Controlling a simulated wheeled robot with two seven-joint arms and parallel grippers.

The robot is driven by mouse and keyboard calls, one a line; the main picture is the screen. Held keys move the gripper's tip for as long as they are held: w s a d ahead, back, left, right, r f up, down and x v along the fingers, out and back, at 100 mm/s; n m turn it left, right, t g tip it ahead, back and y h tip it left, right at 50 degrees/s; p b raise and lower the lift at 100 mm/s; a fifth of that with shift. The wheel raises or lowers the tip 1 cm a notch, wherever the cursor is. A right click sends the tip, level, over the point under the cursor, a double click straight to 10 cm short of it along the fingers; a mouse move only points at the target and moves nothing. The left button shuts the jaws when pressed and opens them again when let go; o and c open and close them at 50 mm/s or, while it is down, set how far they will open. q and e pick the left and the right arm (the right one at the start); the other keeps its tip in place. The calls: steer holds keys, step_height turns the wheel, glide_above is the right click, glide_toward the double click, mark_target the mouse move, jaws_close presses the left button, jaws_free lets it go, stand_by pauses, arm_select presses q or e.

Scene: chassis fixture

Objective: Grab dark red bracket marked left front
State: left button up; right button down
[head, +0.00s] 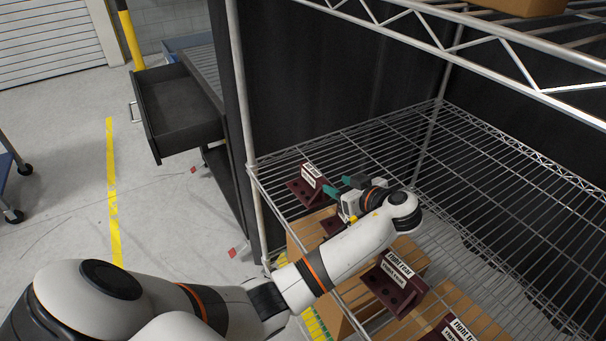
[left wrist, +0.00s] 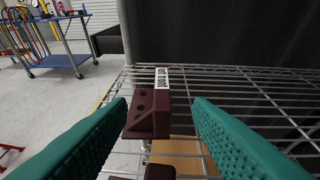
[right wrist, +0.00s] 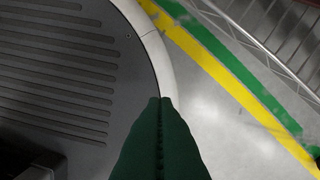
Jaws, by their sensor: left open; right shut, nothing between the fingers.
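A dark red bracket (head: 306,187) with a white label stands on the wire shelf at its far left end; its label is too small to read surely. It also shows in the left wrist view (left wrist: 148,117), upright, between and beyond the two teal fingers. My left gripper (head: 341,190) is open just to the right of this bracket and apart from it. Its fingers show in the left wrist view (left wrist: 158,135), with nothing held. My right gripper (right wrist: 166,102) is shut and empty in the right wrist view, away from the shelf and over my base.
More dark red brackets stand nearer on the wire shelf (head: 480,190): one marked right rear (head: 393,280), one marked right (head: 450,330), and one partly hidden by my left arm (head: 333,224). Cardboard boxes (head: 305,235) sit below. An upper shelf (head: 480,45) hangs above. The shelf's right side is clear.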

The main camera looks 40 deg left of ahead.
mark_target(317, 175)
arm_select(q)
steer(key=p+x, duration=0.1)
steer(key=x, duration=0.4)
steer(key=shift+w+a+f, duration=0.1)
steer(key=shift+a, duration=0.2)
steer(key=p+x, duration=0.1)
steer(key=x, duration=0.4)
steer(key=shift+w+a+f, duration=0.1)
steer(key=shift+w+a, duration=0.1)
steer(key=shift+a, duration=0.1)
arm_select(e)
steer(key=shift+s+d+r, duration=0.1)
steer(key=shift+d+r, duration=0.2)
steer(key=shift+r, duration=0.25)
steer(key=shift+s+d+r, duration=0.1)
steer(key=shift+d+r, duration=0.2)
steer(key=shift+r, duration=0.2)
arm_select(q)
jaws_close()
arm_select(e)
steer(key=shift+d, duration=0.4)
